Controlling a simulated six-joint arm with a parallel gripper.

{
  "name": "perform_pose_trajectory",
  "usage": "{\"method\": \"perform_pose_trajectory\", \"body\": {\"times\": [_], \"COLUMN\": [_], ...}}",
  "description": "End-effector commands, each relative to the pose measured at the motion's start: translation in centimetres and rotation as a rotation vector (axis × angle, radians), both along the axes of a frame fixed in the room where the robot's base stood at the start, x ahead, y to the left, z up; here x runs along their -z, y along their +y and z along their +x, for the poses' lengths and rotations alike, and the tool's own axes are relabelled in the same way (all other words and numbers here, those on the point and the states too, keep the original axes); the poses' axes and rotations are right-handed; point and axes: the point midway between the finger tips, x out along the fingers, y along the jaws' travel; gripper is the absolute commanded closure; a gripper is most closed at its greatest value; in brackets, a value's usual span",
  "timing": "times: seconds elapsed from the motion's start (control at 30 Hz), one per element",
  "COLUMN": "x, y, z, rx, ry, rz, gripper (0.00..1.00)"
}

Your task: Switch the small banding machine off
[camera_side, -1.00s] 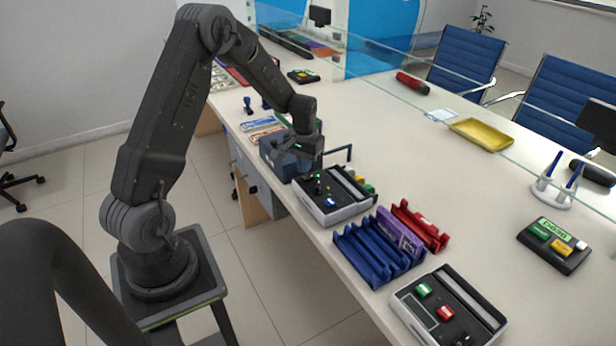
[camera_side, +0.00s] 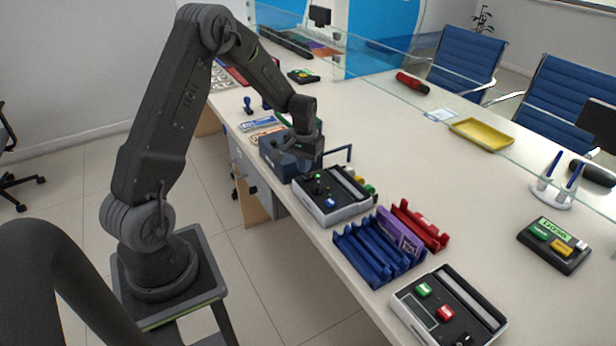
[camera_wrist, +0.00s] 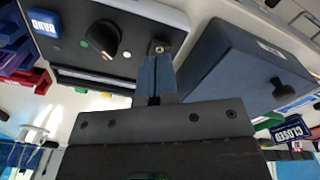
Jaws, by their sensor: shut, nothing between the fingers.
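The small banding machine (camera_side: 348,212) is a light box with a dark top at the near edge of the counter. Its top carries a blue BAND button (camera_wrist: 44,22), a black knob (camera_wrist: 101,38) with an orange pointer and a green dot beside it, and a small metal switch (camera_wrist: 158,47) near one edge. My gripper (camera_wrist: 156,62) is shut and empty, its fingertips close to the metal switch in the wrist view. I cannot tell whether they touch it or which way it is set. In the side view my gripper (camera_side: 312,160) hangs over the machine's far end.
A dark blue box (camera_wrist: 235,68) stands right beside the machine. Blue (camera_side: 372,256) and red (camera_side: 424,230) racks lie on its other side, then another machine (camera_side: 402,304) with green and red buttons. A yellow tray (camera_side: 482,134) lies farther back. The middle counter is clear.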

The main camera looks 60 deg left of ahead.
Motion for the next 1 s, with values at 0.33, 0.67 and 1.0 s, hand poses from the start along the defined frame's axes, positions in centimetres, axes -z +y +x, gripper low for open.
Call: {"method": "perform_pose_trajectory", "body": {"times": [0.33, 0.67, 1.0], "x": [0.5, 0.9, 1.4], "y": [0.0, 0.0, 0.0], "z": [0.0, 0.0, 0.0], "rx": [0.000, 0.000, 0.000], "ry": [0.000, 0.000, 0.001], "rz": [0.000, 0.000, 0.000], "gripper": [1.00, 1.00, 1.00]}}
